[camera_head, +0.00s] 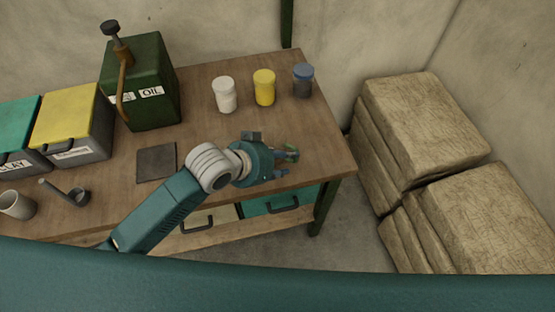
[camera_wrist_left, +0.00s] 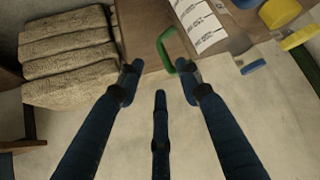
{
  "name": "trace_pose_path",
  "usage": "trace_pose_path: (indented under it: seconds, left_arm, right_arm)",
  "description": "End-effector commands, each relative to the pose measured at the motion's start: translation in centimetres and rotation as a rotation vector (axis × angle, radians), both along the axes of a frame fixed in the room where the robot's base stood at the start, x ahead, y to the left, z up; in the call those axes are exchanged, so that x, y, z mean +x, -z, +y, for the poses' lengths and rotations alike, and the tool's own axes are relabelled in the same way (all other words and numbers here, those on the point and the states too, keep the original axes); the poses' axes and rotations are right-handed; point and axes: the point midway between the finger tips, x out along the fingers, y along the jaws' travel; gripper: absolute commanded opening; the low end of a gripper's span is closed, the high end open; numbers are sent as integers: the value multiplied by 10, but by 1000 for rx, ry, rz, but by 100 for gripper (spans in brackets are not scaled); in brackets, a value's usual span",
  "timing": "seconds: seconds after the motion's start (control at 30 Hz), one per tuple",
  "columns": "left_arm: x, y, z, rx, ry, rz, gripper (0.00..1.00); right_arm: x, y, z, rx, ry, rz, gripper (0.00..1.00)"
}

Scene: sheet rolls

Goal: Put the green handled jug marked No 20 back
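My left gripper (camera_head: 287,160) is over the right front part of the table. In the left wrist view its three dark fingers (camera_wrist_left: 160,82) are spread apart and open. A green handle (camera_wrist_left: 168,45) shows just beyond the fingertips, close to the right finger; I cannot tell whether they touch. A little green (camera_head: 291,153) also shows at the fingertips in the head view. A white surface with printed labels (camera_wrist_left: 205,28) lies beside the handle; I cannot tell whether it belongs to the jug. The jug's body and number are not clearly seen. My right gripper is not in view.
The wooden table (camera_head: 200,140) holds white (camera_head: 225,95), yellow (camera_head: 264,88) and blue-lidded jars (camera_head: 302,82) at the back. A green oil can (camera_head: 150,80), dark square plate (camera_head: 156,163), ladle (camera_head: 75,195) and lidded bins stand left. Stacked bales (camera_head: 425,125) are right of the table.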

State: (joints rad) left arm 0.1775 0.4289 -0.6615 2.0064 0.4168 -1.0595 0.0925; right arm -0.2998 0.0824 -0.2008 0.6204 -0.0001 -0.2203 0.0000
Motion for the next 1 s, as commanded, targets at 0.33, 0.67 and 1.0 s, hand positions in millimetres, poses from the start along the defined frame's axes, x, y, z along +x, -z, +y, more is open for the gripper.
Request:
trace_pose_path:
  seconds: [0.33,0.67,1.0]
  left_arm:
    - [-18,-23,15,-1,0,1,36]
    - [-17,-23,15,-1,0,1,36]
    - [-35,-16,21,1,-38,31,36]
  right_arm:
    - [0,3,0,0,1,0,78]
    - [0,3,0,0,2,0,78]
    - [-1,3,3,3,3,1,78]
